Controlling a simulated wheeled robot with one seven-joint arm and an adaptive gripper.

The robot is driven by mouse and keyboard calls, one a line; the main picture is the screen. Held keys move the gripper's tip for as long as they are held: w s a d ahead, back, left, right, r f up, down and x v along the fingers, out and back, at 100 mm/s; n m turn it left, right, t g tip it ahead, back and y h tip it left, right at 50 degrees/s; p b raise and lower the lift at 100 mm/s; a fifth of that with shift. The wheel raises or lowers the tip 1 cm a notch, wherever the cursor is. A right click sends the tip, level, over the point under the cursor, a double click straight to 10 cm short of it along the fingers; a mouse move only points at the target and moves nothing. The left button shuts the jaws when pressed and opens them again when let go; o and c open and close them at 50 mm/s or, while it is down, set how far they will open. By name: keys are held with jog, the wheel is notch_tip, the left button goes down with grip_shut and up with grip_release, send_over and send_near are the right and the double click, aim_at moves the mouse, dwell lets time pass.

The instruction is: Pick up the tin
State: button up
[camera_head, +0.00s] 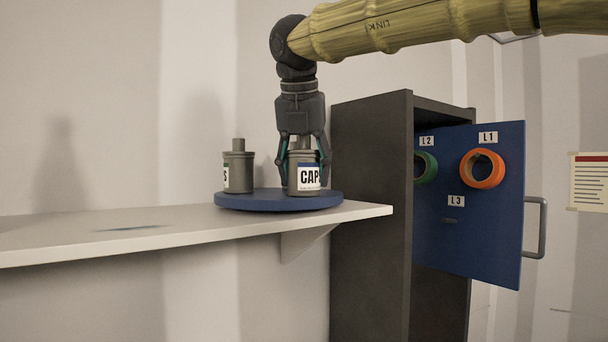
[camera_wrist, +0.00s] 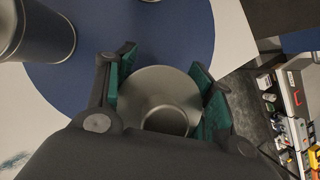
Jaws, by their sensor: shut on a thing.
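A grey tin (camera_head: 304,179) with a white and blue label reading "CAPS" stands upright on a round blue turntable (camera_head: 250,202). My gripper (camera_head: 304,165) points straight down over it, with a finger on each side of the tin, shut on it. In the wrist view the tin's round lid (camera_wrist: 160,95) and its raised knob sit between the two green-padded fingers. I see no clear gap between the tin's base and the turntable. A second grey tin (camera_head: 238,172) stands to the left on the same turntable, also seen in the wrist view (camera_wrist: 40,30).
The turntable rests on a white shelf (camera_head: 120,236), whose left part is clear. A dark cabinet (camera_head: 370,200) stands close on the right. Its blue door (camera_head: 490,240) is open and carries an orange ring (camera_head: 468,168) and a green ring.

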aim_at(305, 150)
jog(key=shift+r, duration=0.15)
jog(key=shift+r+b, duration=0.9)
jog(key=shift+r, duration=0.7)
jog(key=s+a+b, duration=0.1)
jog(key=s+b, duration=0.2)
jog(key=s, duration=0.5)
jog(key=s+a+r+b, duration=0.1)
jog(key=s+a+b, duration=0.1)
jog(key=s, duration=0.5)
jog(key=shift+s+a+r+b, duration=0.3)
jog(key=shift+s+b, duration=0.1)
jog(key=shift+b, duration=0.1)
